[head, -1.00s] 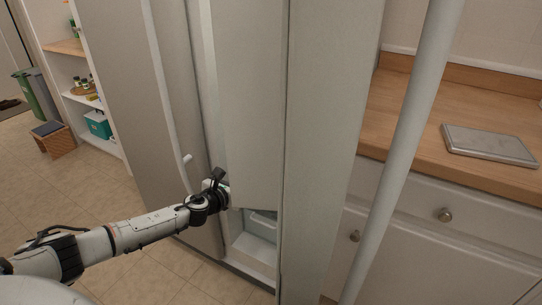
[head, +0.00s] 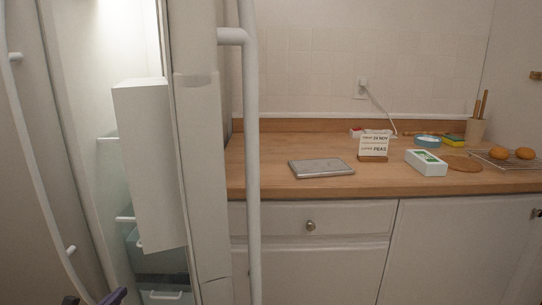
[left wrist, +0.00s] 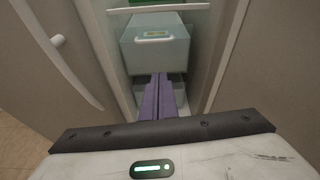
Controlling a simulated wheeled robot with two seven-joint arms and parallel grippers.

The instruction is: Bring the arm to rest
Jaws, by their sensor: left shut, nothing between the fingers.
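My left gripper (head: 116,296) shows only as a small purple and dark part at the bottom left edge of the head view. In the left wrist view its two purple fingers (left wrist: 160,98) lie together, shut and empty. They point into the lower part of the open fridge, toward a clear drawer (left wrist: 154,52) with a pale handle. I cannot tell whether the fingertips touch anything. Most of the left arm is out of the head view. My right gripper is in neither view.
The lit fridge interior (head: 105,60) is open, with a door and long white handle (head: 251,170) beside it. The wooden counter (head: 260,178) on the right carries a grey flat case (head: 321,168), a small sign (head: 374,146), a white box (head: 426,163) and bread rolls (head: 525,153).

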